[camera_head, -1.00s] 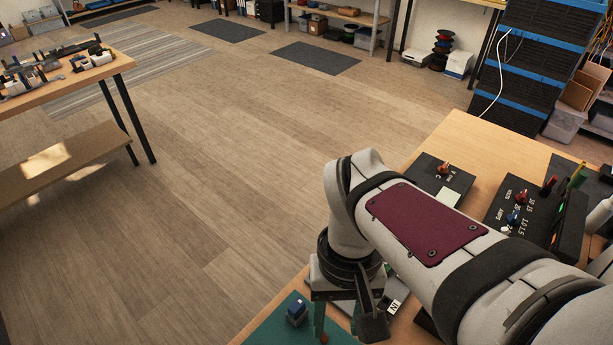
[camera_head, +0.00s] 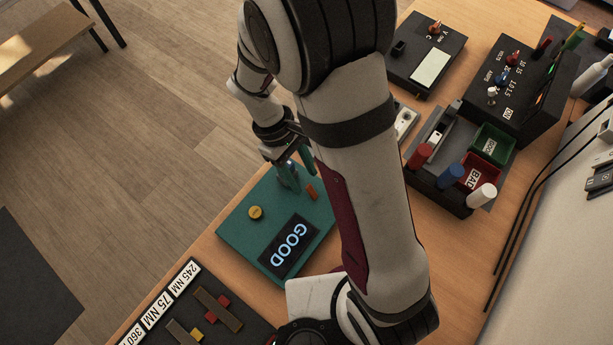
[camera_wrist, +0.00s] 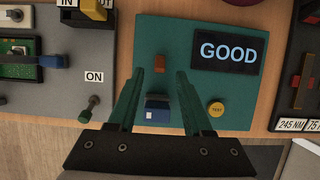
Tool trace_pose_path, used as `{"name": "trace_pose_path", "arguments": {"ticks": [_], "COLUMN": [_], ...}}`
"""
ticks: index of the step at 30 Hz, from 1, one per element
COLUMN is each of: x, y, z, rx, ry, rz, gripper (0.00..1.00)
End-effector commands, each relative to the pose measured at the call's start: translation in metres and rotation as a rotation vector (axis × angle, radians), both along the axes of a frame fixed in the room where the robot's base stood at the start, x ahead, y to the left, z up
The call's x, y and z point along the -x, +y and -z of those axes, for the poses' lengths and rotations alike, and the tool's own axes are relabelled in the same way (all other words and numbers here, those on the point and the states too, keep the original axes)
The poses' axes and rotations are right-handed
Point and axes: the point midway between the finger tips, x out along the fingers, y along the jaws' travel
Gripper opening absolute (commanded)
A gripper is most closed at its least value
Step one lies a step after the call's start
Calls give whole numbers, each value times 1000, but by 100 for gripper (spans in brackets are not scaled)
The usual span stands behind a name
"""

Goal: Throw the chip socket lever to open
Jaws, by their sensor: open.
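A teal tester box carries the chip socket, a dark blue block with a white patch (camera_wrist: 151,113), in the wrist view. My gripper (camera_wrist: 160,73) is open and empty above the box. Its two teal fingers pass either side of the socket in the picture, with the tips near the tab. I cannot tell whether they touch it.
The box has a yellow TEST button (camera_wrist: 216,109) and a display reading GOOD (camera_wrist: 228,53). A green-knobbed toggle (camera_wrist: 92,102) by an ON label stands left in the wrist view. Red and green bins (camera_head: 490,146) and a black meter box (camera_head: 520,85) stand right in the head view.

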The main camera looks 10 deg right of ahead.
Motion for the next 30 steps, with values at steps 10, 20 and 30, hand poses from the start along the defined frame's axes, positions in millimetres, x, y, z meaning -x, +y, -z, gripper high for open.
{"name": "trace_pose_path", "arguments": {"ticks": [10,20,30], "x": [9,9,8], "y": [-9,-9,-9], "z": [30,30,30], "rx": [0,0,0], "ry": [-1,-1,-1], "rz": [1,1,1], "gripper": [50,23,0]}}
